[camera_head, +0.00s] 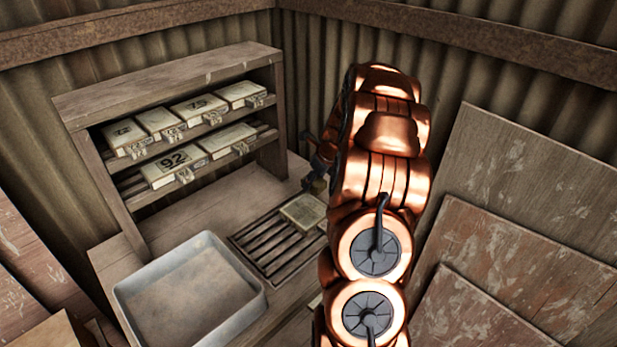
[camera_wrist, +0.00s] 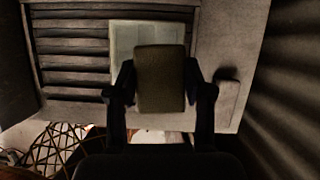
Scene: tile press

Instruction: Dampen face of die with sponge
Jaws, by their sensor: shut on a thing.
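The sponge (camera_wrist: 160,78), a brownish block, is held between the two fingers of my gripper (camera_wrist: 160,85) in the wrist view. The die (camera_wrist: 124,38), a pale flat rectangular block, lies on the slatted rack (camera_wrist: 70,62). The sponge overlaps the die in this view and hides part of it; I cannot tell whether they touch. In the head view the die (camera_head: 303,212) lies on the right end of the rack (camera_head: 262,250), and my gripper (camera_head: 318,172) is just above its far side, partly hidden by my arm.
A wooden shelf (camera_head: 170,75) holds several numbered dies at the back left. A grey empty tray (camera_head: 190,300) stands at the front left of the bench (camera_head: 225,200). Boards (camera_head: 530,240) lean at the right. A small dark-topped item (camera_wrist: 228,90) lies right of my gripper.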

